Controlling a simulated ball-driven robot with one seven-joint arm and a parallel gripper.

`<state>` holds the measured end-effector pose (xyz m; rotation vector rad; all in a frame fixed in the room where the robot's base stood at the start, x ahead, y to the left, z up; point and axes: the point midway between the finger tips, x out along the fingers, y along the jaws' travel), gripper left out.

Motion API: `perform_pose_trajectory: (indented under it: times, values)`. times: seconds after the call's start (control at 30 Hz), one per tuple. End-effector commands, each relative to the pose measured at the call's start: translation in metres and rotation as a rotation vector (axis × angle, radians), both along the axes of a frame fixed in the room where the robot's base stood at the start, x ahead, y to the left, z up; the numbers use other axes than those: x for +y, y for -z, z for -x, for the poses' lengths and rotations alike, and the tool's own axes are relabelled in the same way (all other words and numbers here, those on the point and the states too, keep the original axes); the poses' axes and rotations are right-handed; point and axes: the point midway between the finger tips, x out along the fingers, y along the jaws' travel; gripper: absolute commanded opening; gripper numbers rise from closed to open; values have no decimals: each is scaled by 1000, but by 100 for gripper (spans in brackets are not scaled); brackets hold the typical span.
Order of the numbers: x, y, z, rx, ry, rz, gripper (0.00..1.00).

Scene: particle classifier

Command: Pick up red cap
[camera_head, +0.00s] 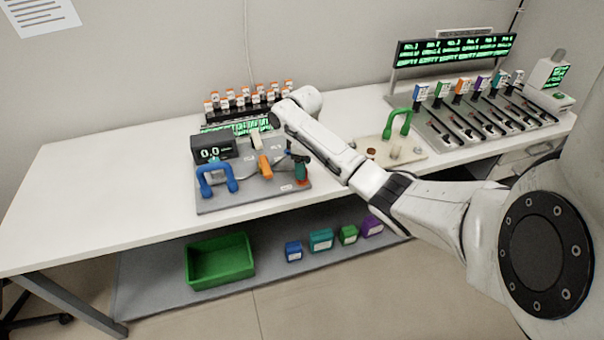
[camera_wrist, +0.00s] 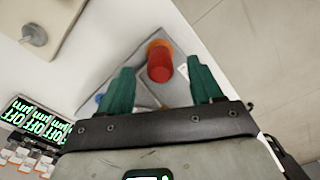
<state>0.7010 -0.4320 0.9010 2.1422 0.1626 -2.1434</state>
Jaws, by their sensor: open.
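The red cap (camera_wrist: 160,66) is a small red cylinder in the wrist view, with an orange ring or part at its far end. It lies between the two green fingers of my gripper (camera_wrist: 159,72), with gaps on both sides. My gripper is open and holds nothing. In the head view my gripper (camera_head: 300,166) is low over the right end of a grey plate (camera_head: 245,199). A small patch of red (camera_head: 304,181) shows just below the fingers there; most of the cap is hidden by them.
On the grey plate stand a blue handle (camera_head: 217,178), an orange part (camera_head: 265,166) and a display box (camera_head: 212,149). A beige board with a green handle (camera_head: 398,122) lies to the right. Orange-capped vials (camera_head: 245,97) stand behind. The table's left side is clear.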

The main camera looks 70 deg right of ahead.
Motion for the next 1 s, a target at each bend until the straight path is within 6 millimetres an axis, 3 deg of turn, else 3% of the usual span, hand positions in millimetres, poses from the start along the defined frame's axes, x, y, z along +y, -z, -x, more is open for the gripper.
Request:
perform_pose_trajectory:
  times: [0.23, 0.53, 1.0]
  values:
    - [0, 32, -2, 2, 0, 0, 65]
    - [1, 38, -2, 0, 0, 0, 65]
    - [1, 38, -2, 0, 0, 0, 21]
